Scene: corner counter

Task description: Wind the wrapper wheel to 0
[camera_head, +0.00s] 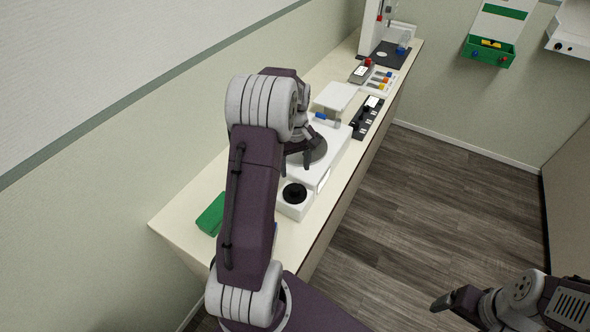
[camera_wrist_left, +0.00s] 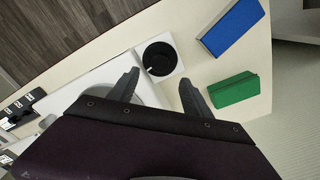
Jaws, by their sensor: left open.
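A black round knob (camera_head: 294,193) sits on a small white box (camera_head: 297,210) on the counter, and I take it for the wrapper wheel. It also shows in the left wrist view (camera_wrist_left: 160,58), just beyond my fingertips. Its marks are too small to read. My left gripper (camera_head: 297,165) is open and empty, above and slightly behind the knob in the head view. In the left wrist view its fingers (camera_wrist_left: 159,78) stand apart, with the knob ahead between them. My right gripper (camera_head: 447,299) is over the floor at lower right, its opening unclear.
A white machine with a grey round plate (camera_head: 312,152) stands beside the knob box. A green block (camera_head: 211,214) lies near the counter's near end, and a blue block (camera_wrist_left: 232,28) shows in the wrist view. Black and white devices (camera_head: 367,117) stand farther back.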

